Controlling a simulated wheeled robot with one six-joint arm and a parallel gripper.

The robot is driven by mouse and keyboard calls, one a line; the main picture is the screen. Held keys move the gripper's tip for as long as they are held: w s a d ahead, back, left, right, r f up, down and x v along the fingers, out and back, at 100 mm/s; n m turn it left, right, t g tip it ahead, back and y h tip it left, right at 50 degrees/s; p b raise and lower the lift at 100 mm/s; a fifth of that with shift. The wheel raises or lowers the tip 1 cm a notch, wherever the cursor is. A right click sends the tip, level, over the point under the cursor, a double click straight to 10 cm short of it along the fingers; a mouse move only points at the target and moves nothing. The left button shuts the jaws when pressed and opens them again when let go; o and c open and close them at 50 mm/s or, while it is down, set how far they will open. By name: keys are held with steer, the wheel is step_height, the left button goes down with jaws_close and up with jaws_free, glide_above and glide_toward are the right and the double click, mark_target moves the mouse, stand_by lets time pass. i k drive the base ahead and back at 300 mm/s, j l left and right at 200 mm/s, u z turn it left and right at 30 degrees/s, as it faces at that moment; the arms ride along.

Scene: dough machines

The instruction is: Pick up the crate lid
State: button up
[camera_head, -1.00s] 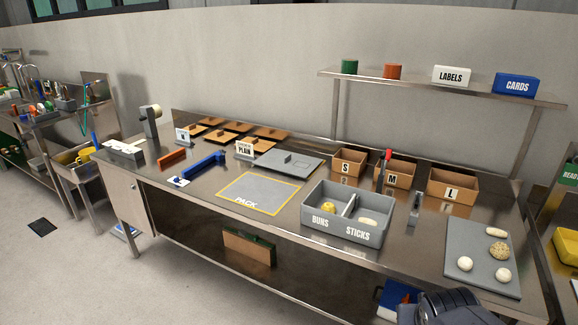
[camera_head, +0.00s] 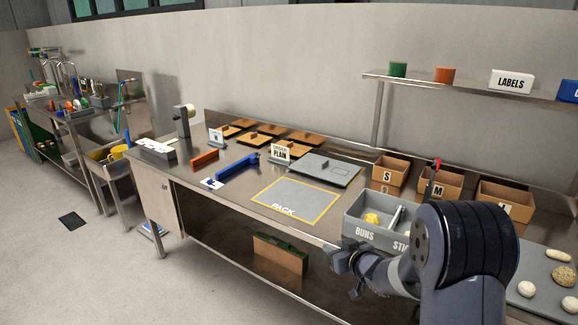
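The crate lid looks to be the flat grey panel (camera_head: 340,173) with a small raised handle, lying on the steel table behind the PACK square. The grey crate (camera_head: 366,233) marked BUNS and STICKS stands to its right and nearer, open on top, with a yellow bun in its left compartment. My arm covers part of the crate's right side. My gripper (camera_head: 350,279) is at the table's front edge, below and in front of the crate, well away from the lid. It is small and dark, and its finger opening is unclear. I see nothing held in it.
The PACK square (camera_head: 293,203) is clear. A blue tool (camera_head: 238,168) and a PLAIN sign (camera_head: 280,152) stand left of the lid. Brown boxes (camera_head: 389,172) line the back right. A shelf (camera_head: 440,86) overhangs the back. Dough pieces lie on a grey board (camera_head: 546,262) at right.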

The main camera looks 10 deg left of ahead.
mark_target(330, 170)
steer(key=i+j+u, duration=0.3)
steer(key=u, duration=0.15)
steer(key=i+j+u, duration=0.3)
steer(key=u, duration=0.2)
steer(key=i+j+u, duration=0.2)
steer(key=i+u, duration=0.25)
steer(key=i+j+z, duration=0.2)
steer(key=i, duration=0.15)
steer(key=i+z, duration=0.2)
steer(key=i, duration=0.2)
steer(key=i+j+z, duration=0.1)
steer(key=z, duration=0.35)
steer(key=i+j+z, duration=0.15)
steer(key=z, duration=0.3)
steer(key=i+j+z, duration=0.15)
steer(key=z, duration=0.3)
steer(key=j+z, duration=0.25)
steer(key=z, duration=0.2)
steer(key=j+z, duration=0.35)
steer(key=i+j+z, duration=0.1)
steer(key=j+z, duration=0.65)
